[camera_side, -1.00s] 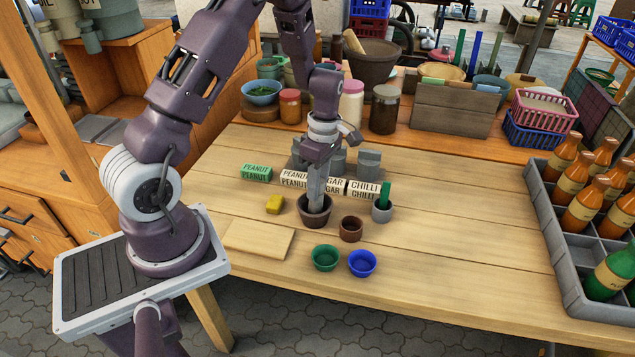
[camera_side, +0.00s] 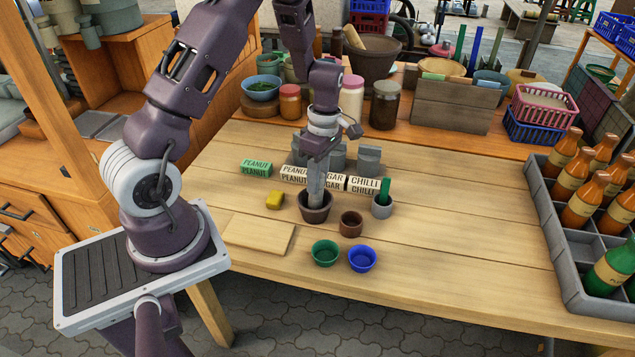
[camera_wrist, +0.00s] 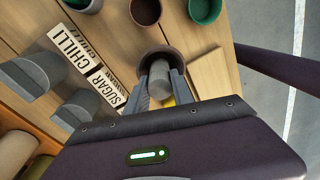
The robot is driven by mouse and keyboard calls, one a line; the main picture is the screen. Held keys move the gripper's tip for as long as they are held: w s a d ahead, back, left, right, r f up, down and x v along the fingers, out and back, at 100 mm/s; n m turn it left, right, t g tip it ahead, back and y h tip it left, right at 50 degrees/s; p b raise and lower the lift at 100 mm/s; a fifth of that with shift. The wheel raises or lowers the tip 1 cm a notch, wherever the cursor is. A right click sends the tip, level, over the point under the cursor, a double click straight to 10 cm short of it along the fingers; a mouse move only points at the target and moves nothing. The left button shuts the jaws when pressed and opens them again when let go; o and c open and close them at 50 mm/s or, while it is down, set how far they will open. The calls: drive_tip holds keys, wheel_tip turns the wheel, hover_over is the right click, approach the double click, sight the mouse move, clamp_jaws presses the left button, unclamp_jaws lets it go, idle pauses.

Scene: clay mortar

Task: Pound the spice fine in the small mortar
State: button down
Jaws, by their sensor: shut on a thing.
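The small dark brown clay mortar (camera_side: 316,211) stands upright on the table, left of a smaller brown cup (camera_side: 351,226). My gripper (camera_side: 317,180) is above the mortar, pointing down, and is shut on a grey pestle. In the wrist view the round grey pestle (camera_wrist: 160,76) sits between my two fingers, with its lower end over or inside the mortar mouth (camera_wrist: 152,52). The fingers and pestle hide most of the mortar's inside. I cannot see the spice or whether the pestle touches the bottom.
Green (camera_side: 325,254) and blue (camera_side: 362,260) bowls stand in front. A grey cup (camera_side: 382,208) with a green item is right. Labelled blocks (camera_side: 313,178) stand behind.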

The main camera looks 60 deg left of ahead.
drive_tip(key=shift+r, duration=4.65)
drive_tip(key=shift+f, duration=0.1)
drive_tip(key=shift+s+f, duration=0.1)
drive_tip(key=shift+f, duration=4.15)
drive_tip(key=shift+f, duration=0.4)
drive_tip(key=shift+f, duration=0.75)
